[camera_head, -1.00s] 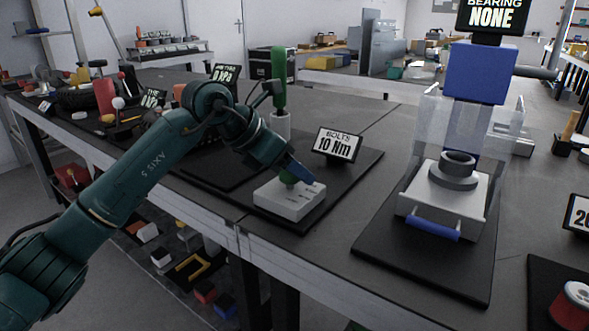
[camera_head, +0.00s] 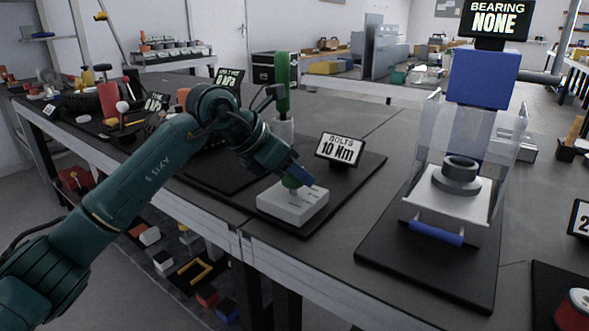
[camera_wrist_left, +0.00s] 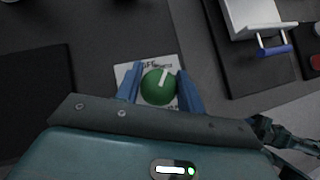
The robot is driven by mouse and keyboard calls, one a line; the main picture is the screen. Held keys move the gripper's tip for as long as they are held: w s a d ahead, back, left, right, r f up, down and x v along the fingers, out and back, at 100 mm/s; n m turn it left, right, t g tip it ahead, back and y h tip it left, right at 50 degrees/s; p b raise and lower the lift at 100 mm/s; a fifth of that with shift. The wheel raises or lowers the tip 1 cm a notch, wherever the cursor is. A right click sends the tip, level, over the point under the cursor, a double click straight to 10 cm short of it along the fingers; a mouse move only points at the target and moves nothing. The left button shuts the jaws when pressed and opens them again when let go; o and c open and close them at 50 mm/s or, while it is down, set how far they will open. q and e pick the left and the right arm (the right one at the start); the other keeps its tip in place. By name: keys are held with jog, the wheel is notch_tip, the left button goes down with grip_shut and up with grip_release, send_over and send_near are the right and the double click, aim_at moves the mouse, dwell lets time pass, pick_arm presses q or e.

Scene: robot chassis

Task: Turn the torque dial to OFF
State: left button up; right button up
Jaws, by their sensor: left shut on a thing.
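The green torque dial (camera_wrist_left: 158,87) sits on a white box (camera_head: 290,206) on the bench; a white pointer line on it points up and slightly right in the wrist view. My left gripper (camera_wrist_left: 159,89) is shut on the dial, with blue fingers on either side of it; in the head view the gripper (camera_head: 297,181) hides most of the dial. Printing on the box beside the dial is partly covered in the wrist view. A small display (camera_head: 340,149) behind the box reads "BOLTS 10 Nm".
To the right stands a press (camera_head: 481,77) with a clear guard, a blue handle (camera_head: 436,233) and a grey ring (camera_head: 457,175). Its display (camera_head: 495,21) reads "BEARING NONE". A green-handled tool (camera_head: 282,85) stands behind my left wrist.

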pick_arm(q)
jog(key=shift+n+t, duration=0.3)
jog(key=shift+n, duration=0.1)
jog(key=n+t+y+b, duration=0.1)
jog(key=n, duration=0.1)
jog(key=shift+n+t+y, duration=0.3)
jog(key=shift+n+y, duration=0.1)
jog(key=shift+n+t+y+b, duration=0.3)
jog(key=shift+n+y+b, duration=0.15)
jog(key=shift+n, duration=0.15)
jog(key=shift+w+n+y+b, duration=0.1)
jog(key=shift+n+y+b, duration=0.25)
jog(key=shift+n, duration=0.25)
jog(key=shift+n+t+y, duration=0.4)
jog(key=shift+n, duration=0.1)
pick_arm(e)
jog(key=shift+a+r+t+y, duration=0.15)
jog(key=shift+a+t+y, duration=0.25)
jog(key=shift+y, duration=0.1)
pick_arm(q)
jog(key=o, duration=1)
